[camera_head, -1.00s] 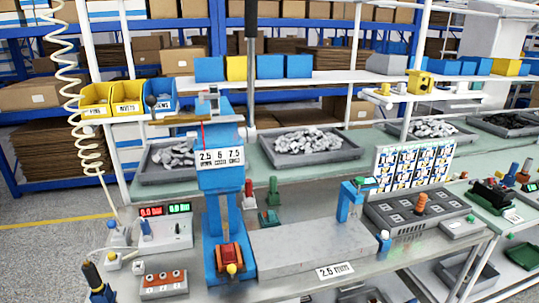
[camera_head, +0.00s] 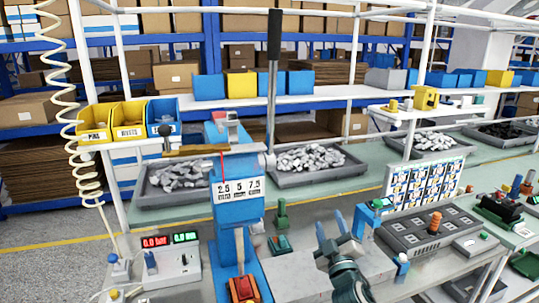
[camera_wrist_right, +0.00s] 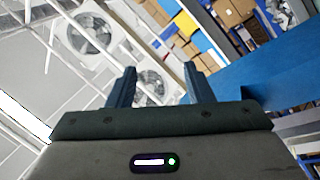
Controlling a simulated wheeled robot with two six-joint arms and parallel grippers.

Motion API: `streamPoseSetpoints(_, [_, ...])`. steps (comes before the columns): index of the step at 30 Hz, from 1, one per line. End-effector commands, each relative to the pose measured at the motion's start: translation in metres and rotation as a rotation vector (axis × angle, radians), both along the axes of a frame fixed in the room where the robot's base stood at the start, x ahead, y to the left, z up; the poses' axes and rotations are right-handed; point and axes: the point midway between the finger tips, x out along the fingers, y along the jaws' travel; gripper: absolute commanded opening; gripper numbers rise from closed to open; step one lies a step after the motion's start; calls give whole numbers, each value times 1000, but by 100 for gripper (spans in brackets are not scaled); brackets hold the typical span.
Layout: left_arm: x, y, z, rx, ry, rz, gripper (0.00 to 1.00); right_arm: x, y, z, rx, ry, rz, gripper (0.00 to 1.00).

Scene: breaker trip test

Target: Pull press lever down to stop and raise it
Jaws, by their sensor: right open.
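The press lever (camera_head: 274,75) is a grey rod with a long black grip. It stands nearly upright from the right side of the blue press (camera_head: 234,180), whose label reads 2.5, 5, 7.5. My right gripper (camera_head: 331,226) is open and empty, below and to the right of the lever, apart from it, with fingers pointing up. In the right wrist view its two fingers (camera_wrist_right: 161,86) are spread with nothing between them. The lever is not clearly visible there. A broad blue surface at right may be the press. My left gripper is not in view.
A grey tray of metal parts (camera_head: 345,168) lies behind the lever. A blue stand (camera_head: 365,222) and a dark panel block (camera_head: 400,238) are right of my right gripper. A control box with displays (camera_head: 168,262) sits left of the press. Yellow and blue bins (camera_head: 96,125) stand behind.

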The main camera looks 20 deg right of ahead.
Motion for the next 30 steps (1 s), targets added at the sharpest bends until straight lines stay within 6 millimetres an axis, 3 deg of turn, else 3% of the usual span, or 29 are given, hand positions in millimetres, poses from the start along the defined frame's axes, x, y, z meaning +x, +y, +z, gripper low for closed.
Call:
streamPoseSetpoints(1, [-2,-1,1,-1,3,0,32,8,7,49,-91,-117,25,47])
streamPoseSetpoints(3, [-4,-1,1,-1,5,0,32,12,23,111,-241,-273,61,47])
streamPoseSetpoints(6, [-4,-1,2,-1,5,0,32,7,51,188,-472,-475,108,47])
streamPoseSetpoints(9, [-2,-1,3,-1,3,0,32,-4,81,250,-721,-640,143,47])
streamPoseSetpoints(12, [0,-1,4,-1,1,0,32,-16,109,298,-984,-764,164,47])
streamPoseSetpoints(16, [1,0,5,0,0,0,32,-27,136,344,-1335,-849,170,47])
streamPoseSetpoints(20, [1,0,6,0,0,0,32,-29,146,379,-1679,-840,149,47])
streamPoseSetpoints(24, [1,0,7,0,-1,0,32,-28,136,410,-1983,-730,109,47])
streamPoseSetpoints(30, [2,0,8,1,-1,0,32,-29,106,445,-2244,-513,52,47])
